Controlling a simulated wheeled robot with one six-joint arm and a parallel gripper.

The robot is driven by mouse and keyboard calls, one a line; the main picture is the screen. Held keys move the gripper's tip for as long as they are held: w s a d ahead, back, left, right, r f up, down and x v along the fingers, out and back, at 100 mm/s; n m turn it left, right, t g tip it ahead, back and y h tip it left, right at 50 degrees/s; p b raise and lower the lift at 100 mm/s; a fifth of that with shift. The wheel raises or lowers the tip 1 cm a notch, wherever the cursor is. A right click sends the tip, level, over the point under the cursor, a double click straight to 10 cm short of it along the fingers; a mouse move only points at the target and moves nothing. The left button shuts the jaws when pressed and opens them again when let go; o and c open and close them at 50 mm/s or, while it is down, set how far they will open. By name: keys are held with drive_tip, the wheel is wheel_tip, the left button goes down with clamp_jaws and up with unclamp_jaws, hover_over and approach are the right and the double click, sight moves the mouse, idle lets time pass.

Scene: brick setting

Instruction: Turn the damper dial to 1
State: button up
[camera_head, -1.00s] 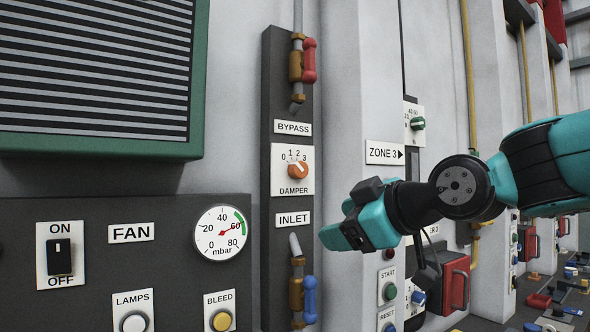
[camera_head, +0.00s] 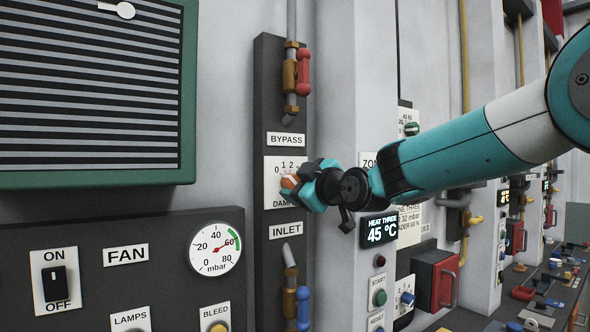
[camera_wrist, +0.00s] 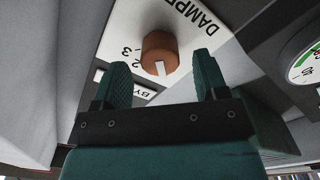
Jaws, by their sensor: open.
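The damper dial is an orange knob (camera_head: 289,181) with a white mark, on a white plate (camera_head: 271,166) numbered 0 to 3. In the head view my gripper (camera_head: 303,184) is at the plate and hides part of the knob. In the wrist view my gripper (camera_wrist: 161,62) is open, with one finger on each side of the knob (camera_wrist: 158,45). Gaps show between knob and fingers; I cannot tell how far the fingertips reach along it. The white mark points down in that tilted view; the number it meets is unclear.
The dial sits on a dark panel (camera_head: 264,112) between the BYPASS label (camera_head: 286,139) and INLET label (camera_head: 286,230). A red-handled valve (camera_head: 302,73) is above and a blue-handled one (camera_head: 303,308) below. A pressure gauge (camera_head: 215,249) is left; a display (camera_head: 379,231) is right.

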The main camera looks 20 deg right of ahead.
drive_tip(key=shift+p+x, duration=0.3)
drive_tip(key=shift+x, duration=0.8)
drive_tip(key=c, duration=0.9)
drive_tip(key=shift+c, duration=0.2)
